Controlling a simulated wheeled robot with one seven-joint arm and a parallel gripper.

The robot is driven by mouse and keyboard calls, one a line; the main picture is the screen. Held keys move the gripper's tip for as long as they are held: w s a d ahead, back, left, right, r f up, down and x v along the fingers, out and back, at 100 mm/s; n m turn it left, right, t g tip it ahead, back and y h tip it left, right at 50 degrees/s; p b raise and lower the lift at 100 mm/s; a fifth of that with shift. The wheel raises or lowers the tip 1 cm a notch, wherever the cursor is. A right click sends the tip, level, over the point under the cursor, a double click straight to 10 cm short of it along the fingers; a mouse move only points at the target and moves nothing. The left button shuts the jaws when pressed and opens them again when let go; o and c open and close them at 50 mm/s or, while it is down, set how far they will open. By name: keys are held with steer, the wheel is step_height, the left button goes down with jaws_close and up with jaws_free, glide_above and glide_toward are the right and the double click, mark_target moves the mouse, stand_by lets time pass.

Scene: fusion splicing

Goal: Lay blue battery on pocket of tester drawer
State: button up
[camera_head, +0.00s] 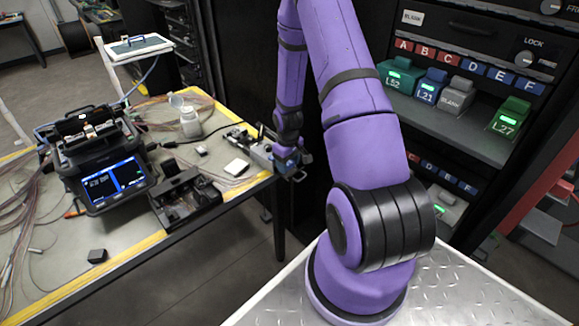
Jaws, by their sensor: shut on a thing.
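My purple arm reaches back to the right end of the workbench, where my gripper (286,150) is small in view and points down. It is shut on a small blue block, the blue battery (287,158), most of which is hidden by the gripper. Directly below and beside it is a grey metal device with a handle at the bench's edge, which looks like the tester drawer (262,154). The pocket cannot be made out, and I cannot tell whether the battery touches the drawer.
A fusion splicer (103,165) with a lit screen, a black tray (185,199), a bottle (190,122) and loose fibres occupy the workbench (140,238). At right, a rack shelf (462,145) holds several battery modules, including a blue one (431,87).

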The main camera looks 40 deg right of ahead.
mark_target(289, 172)
steer(key=shift+w+d+f, duration=0.15)
steer(key=shift+w+d, duration=0.65)
steer(key=shift+d, duration=0.3)
steer(key=shift+a+f, duration=0.1)
steer(key=shift+f, duration=1.6)
steer(key=o, duration=0.9)
steer(key=shift+f, duration=0.15)
steer(key=shift+o, duration=0.2)
